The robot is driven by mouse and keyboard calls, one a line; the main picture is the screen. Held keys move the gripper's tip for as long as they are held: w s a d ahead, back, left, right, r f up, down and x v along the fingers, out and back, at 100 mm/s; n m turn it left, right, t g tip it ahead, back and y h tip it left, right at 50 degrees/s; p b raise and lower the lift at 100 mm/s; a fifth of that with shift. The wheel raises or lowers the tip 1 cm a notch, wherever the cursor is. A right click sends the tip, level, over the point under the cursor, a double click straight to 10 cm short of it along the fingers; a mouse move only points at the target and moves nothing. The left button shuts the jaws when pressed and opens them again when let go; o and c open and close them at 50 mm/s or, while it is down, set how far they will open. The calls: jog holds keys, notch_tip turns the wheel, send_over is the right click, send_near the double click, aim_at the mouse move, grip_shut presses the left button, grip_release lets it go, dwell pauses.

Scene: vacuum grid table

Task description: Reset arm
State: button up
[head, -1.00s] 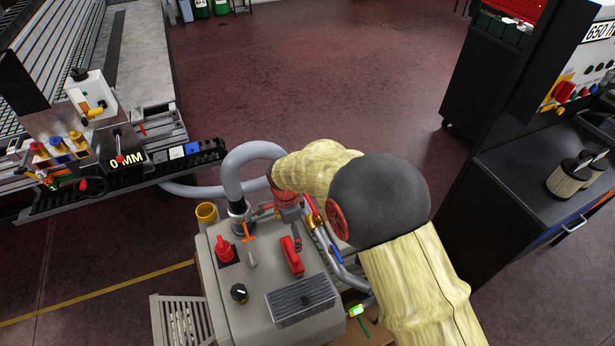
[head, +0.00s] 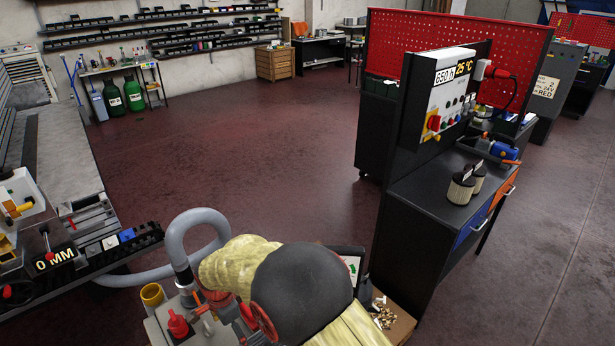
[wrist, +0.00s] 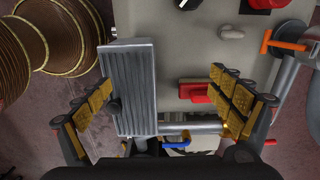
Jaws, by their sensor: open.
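My gripper (wrist: 165,112) shows in the wrist view with its two padded fingers spread wide apart. No object is held between them. Behind the fingers is the grey machine top (wrist: 225,60), with a ribbed grey block (wrist: 130,85) near the left finger and a red lever (wrist: 198,92) near the right finger. An orange T-handle (wrist: 285,45) is at the right. In the head view my arm covers much of the machine (head: 165,330), and my gripper is hidden there.
A black cabinet (head: 415,240) with a control panel (head: 447,95) stands at the right. A cardboard box (head: 398,325) of small brass parts is beside my arm. The dark red floor (head: 260,140) between is clear.

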jog(key=s+d+n, duration=0.1)
jog(key=n, duration=0.1)
jog(key=s+d+n, duration=0.1)
jog(key=n, duration=0.1)
jog(key=s+d+n+g+h, duration=0.1)
jog(key=s+d+n, duration=0.1)
jog(key=n, duration=0.1)
jog(key=shift+f, duration=0.25)
jog(key=s+d+r+n+t, duration=0.1)
jog(key=s+d+r, duration=0.3)
jog(key=d+r, duration=0.7)
jog(key=s+d+r+n+t, duration=0.1)
jog(key=s+d+r+t, duration=0.2)
jog(key=d+r, duration=0.7)
jog(key=s+d+r+t+y, duration=0.1)
jog(key=s+d+r+t, duration=0.1)
jog(key=s+d+r, duration=0.5)
jog(key=d+r, duration=0.4)
jog(key=d, duration=0.4)
jog(key=shift+d+r+n+t, duration=0.25)
jog(key=shift+r+n+t, duration=0.05)
jog(key=shift+n, duration=0.1)
